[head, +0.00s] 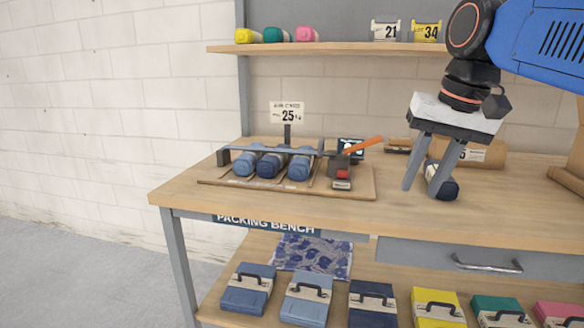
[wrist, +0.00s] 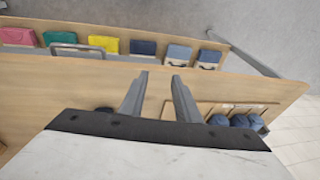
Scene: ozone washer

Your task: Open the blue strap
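A blue-grey strap (head: 265,150) runs across the top of several blue rolls (head: 269,166) on a wooden board (head: 235,185) at the bench's left. At its right end is a dark buckle block with a red part (head: 342,172) and an orange lever (head: 363,145) that slants up to the right. In the wrist view the blue rolls (wrist: 238,121) show at the right, and the strap is hard to make out. My gripper (head: 424,191) is open and empty, right of the lever and apart from it. Its parted fingers also show in the wrist view (wrist: 160,75).
A dark blue roll (head: 447,187) lies on the bench beside my gripper's right finger. A brown box (head: 485,154) stands behind it. A "25" sign (head: 287,115) rises behind the board. A shelf (head: 340,47) hangs above. Coloured cases (head: 308,300) sit below. The bench front is clear.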

